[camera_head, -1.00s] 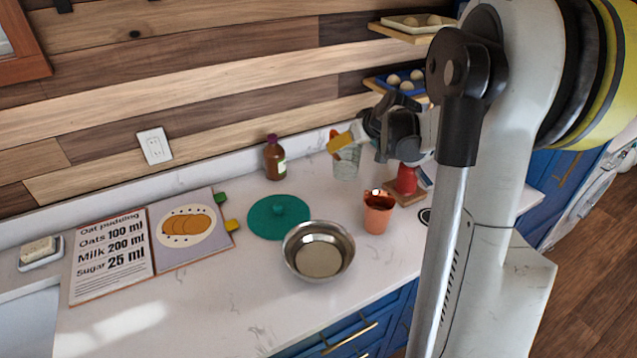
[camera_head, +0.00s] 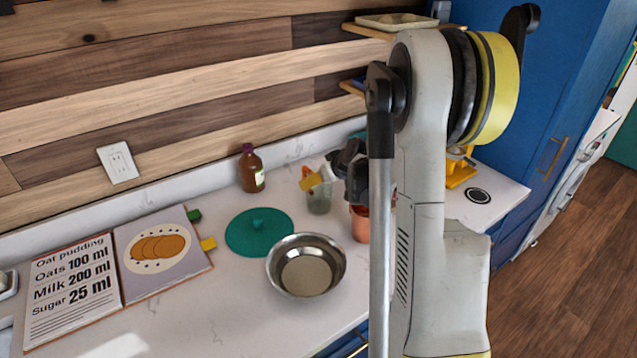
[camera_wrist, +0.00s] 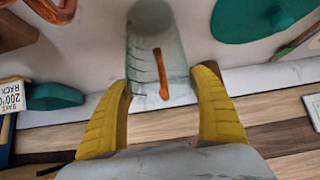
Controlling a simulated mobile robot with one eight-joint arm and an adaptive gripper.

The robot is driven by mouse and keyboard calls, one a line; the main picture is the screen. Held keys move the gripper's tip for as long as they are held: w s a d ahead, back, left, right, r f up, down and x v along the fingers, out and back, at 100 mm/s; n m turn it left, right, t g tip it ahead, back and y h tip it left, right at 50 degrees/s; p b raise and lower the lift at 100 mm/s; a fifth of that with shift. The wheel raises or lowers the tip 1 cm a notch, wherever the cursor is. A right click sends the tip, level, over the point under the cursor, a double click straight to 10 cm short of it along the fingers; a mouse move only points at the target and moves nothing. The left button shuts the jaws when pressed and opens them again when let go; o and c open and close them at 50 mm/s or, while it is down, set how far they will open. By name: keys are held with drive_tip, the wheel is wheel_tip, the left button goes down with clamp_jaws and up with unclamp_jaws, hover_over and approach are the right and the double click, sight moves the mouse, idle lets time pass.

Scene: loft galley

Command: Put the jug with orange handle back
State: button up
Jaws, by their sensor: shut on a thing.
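The clear jug (camera_head: 319,201) is in my gripper (camera_head: 313,181), between the green lid and the copper cup in the head view. In the wrist view the jug (camera_wrist: 148,35) stands out beyond my yellow fingers, and its orange handle (camera_wrist: 160,73) lies between them. My gripper (camera_wrist: 162,88) is shut on the jug. The dark wrist and the arm hide part of that area in the head view. I cannot tell whether the jug's base touches the counter.
A copper cup (camera_head: 360,226) stands close right of the jug, partly behind my arm. A steel bowl (camera_head: 306,265), green lid (camera_head: 259,232), brown bottle (camera_head: 251,170) and recipe book (camera_head: 165,254) are left. A wall shelf (camera_head: 368,31) is above.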

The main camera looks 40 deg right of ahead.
drive_tip(key=o, duration=1)
drive_tip(key=shift+f, duration=0.15)
drive_tip(key=shift+c, duration=0.2)
drive_tip(key=o, duration=0.5)
